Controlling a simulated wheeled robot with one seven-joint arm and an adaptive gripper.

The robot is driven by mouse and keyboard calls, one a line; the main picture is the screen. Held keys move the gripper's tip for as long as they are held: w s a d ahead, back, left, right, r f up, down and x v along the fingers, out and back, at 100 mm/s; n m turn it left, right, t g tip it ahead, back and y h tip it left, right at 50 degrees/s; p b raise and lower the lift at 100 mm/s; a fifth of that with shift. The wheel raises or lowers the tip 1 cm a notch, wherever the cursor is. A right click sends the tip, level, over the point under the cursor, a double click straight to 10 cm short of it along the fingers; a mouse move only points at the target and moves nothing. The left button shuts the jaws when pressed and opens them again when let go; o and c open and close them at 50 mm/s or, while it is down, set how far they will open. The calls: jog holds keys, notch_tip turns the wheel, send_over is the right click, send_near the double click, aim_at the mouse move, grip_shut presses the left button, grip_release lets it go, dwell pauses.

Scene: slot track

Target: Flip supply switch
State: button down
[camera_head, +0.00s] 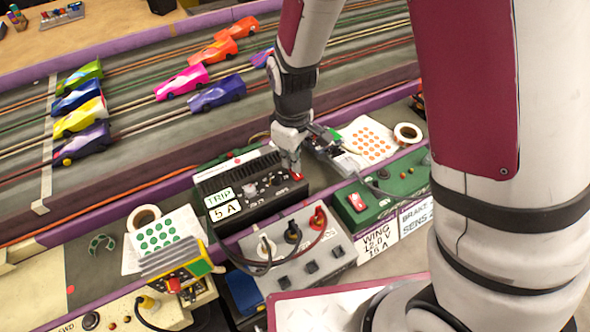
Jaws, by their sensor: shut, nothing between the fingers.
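A black power supply box (250,192) with a "TRIP 5 A" label stands on the bench in the middle of the view. A green box (383,192) with a "WING 12.0 V" label stands to the right and carries another red switch (356,202).
A grey terminal box (298,252) with plugged cables stands in front of the black box. Sticker sheets (165,236), tape rolls (408,133) and a yellow-green device (178,268) crowd the bench. Toy cars (218,94) stand on the slot track behind.

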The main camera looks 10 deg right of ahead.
dwell(0.3)
jog(key=shift+r+p, duration=2.35)
jog(key=shift+r, duration=1.05)
jog(key=shift+r, duration=0.2)
jog(key=s+d+r+m+t+p, duration=0.15)
jog(key=s+d+r+m, duration=0.4)
jog(key=r, duration=0.65)
jog(key=s+d+r+m+t+p, duration=0.1)
jog(key=s+d+r+m+p, duration=0.1)
jog(key=s+d+r, duration=0.75)
jog(key=s+r+m+t+p, duration=0.1)
jog(key=s+r+m, duration=0.2)
jog(key=s+r, duration=0.4)
jog(key=shift+s+a+t, duration=0.15)
jog(key=shift+s+t, duration=0.2)
jog(key=shift+s, duration=0.4)
jog(key=shift+f, duration=0.1)
